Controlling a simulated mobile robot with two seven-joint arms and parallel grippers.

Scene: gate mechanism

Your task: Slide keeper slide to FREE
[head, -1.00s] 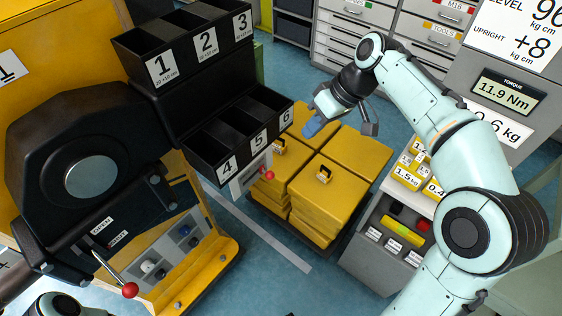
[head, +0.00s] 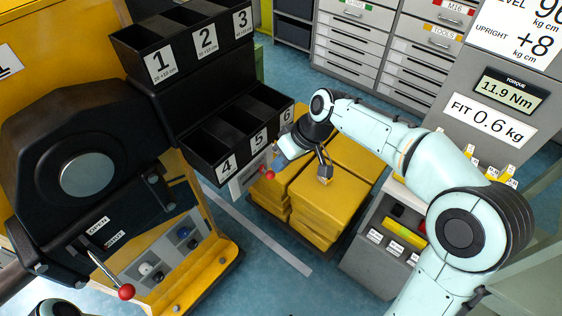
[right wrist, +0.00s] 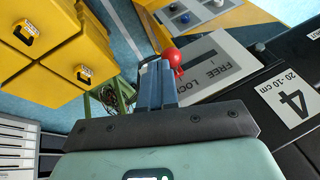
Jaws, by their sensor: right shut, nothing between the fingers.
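The keeper slide's red knob (head: 269,174) stands out from a light plate (head: 246,177) below the numbered bins in the head view. In the right wrist view the red knob (right wrist: 173,57) is just beyond the fingertips, at the left of the plate (right wrist: 222,62) marked FREE and LOCK with a dark slot. I cannot tell exactly where the slide sits in the slot. My right gripper (head: 277,161) is shut and empty, its tips close beside the knob; contact is unclear. Its blue-grey fingers also show in the right wrist view (right wrist: 156,70). My left gripper is out of view.
Black bins (head: 222,146) numbered 4 to 6 overhang the plate. Yellow boxes (head: 327,203) with handles are stacked below my right arm. A separate lever with a red ball (head: 126,292) is at lower left.

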